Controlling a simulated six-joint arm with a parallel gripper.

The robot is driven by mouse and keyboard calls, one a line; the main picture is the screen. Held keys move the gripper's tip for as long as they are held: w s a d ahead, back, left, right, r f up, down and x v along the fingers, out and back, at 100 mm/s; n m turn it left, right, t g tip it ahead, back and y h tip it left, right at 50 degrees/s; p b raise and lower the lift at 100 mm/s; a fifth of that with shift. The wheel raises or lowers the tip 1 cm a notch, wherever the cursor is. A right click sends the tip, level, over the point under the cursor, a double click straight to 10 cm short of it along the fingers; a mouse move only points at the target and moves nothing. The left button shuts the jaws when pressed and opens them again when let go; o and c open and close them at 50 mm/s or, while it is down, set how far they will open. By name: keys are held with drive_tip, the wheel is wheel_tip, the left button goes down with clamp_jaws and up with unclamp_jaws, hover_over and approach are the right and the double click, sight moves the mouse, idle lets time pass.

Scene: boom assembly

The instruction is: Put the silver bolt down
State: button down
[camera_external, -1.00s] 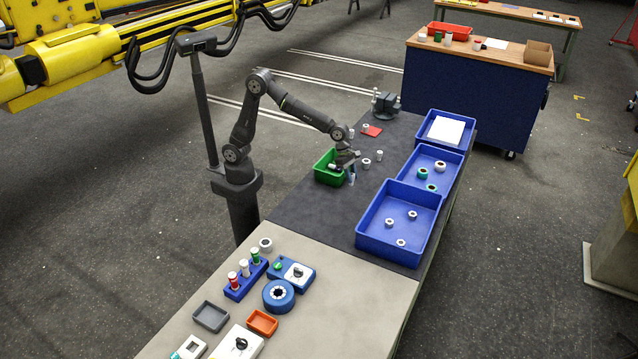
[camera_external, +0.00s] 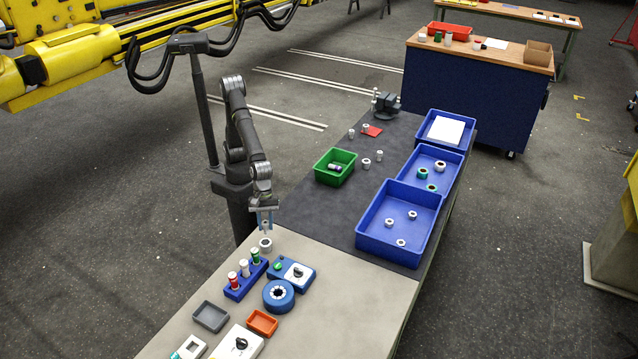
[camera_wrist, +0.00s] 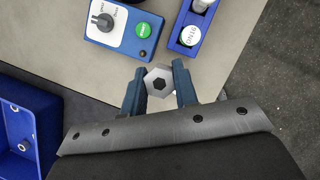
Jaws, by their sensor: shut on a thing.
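In the external view my gripper (camera_external: 265,218) points down over the near, light-grey part of the bench. The bolt's lower end (camera_external: 266,231) shows just below the fingers. A white ring-shaped part (camera_external: 265,244) stands on the bench right below it. I cannot tell whether bolt and ring touch.
A blue rack (camera_external: 246,279) with coloured cylinders and a blue control box (camera_external: 291,273) with a green button stand close by. A green bin (camera_external: 334,167) and blue bins (camera_external: 399,223) stand farther along the dark mat.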

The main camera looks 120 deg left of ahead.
drive_tip(key=s+d+m+g+h, duration=0.1)
drive_tip(key=s+d+m, duration=0.2)
drive_tip(key=s+d, duration=0.6)
drive_tip(key=s+d+m+g, duration=0.15)
drive_tip(key=s+d, duration=0.45)
drive_tip(key=s, duration=0.8)
drive_tip(key=shift+m+t, duration=0.35)
drive_tip(key=shift+m, duration=0.1)
drive_tip(key=shift+w+a+f, duration=0.2)
drive_tip(key=shift+w+f, duration=1.8)
drive_tip(key=shift+f, duration=0.65)
drive_tip(key=shift+w+a+f, duration=0.2)
drive_tip(key=shift+w+f, duration=1.8)
drive_tip(key=shift+f, duration=0.7)
drive_tip(key=shift+w+a+f, duration=0.2)
drive_tip(key=shift+w+f, duration=1.8)
drive_tip(key=shift+f, duration=0.65)
drive_tip(key=shift+f, duration=0.15)
drive_tip(key=c, duration=1.1)
unclamp_jaws()
